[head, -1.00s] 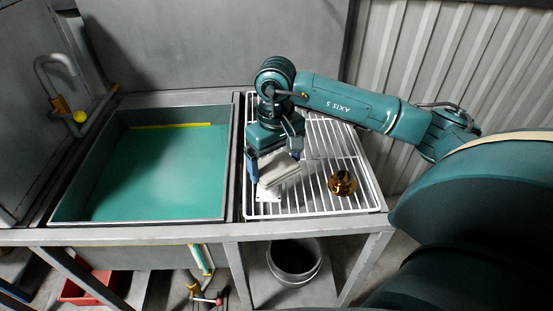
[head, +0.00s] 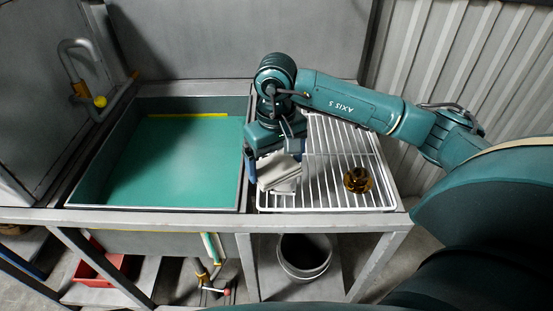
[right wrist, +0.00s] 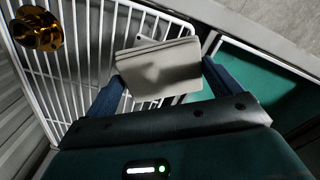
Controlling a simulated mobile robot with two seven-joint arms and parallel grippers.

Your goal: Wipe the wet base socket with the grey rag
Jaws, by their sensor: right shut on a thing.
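My right gripper (head: 278,170) is shut on the folded light-grey rag (head: 280,178), which hangs between its blue fingers over the left part of the white wire rack. The right wrist view shows the rag (right wrist: 158,66) spanning the fingers, with a pale flat piece with a small hole partly hidden behind it. A shiny brass-coloured round fitting (head: 358,180) stands on the rack to the right of the gripper, apart from it; it may be the base socket, but I cannot tell. It also shows in the right wrist view (right wrist: 37,28). Wetness cannot be made out. My left gripper is out of view.
The wire rack (head: 330,202) lies on the metal bench right of a sink with a green bottom (head: 170,165). A faucet (head: 72,60) stands at the far left. A grey bucket (head: 303,258) and a red bin (head: 98,268) sit below. A ribbed wall is at the right.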

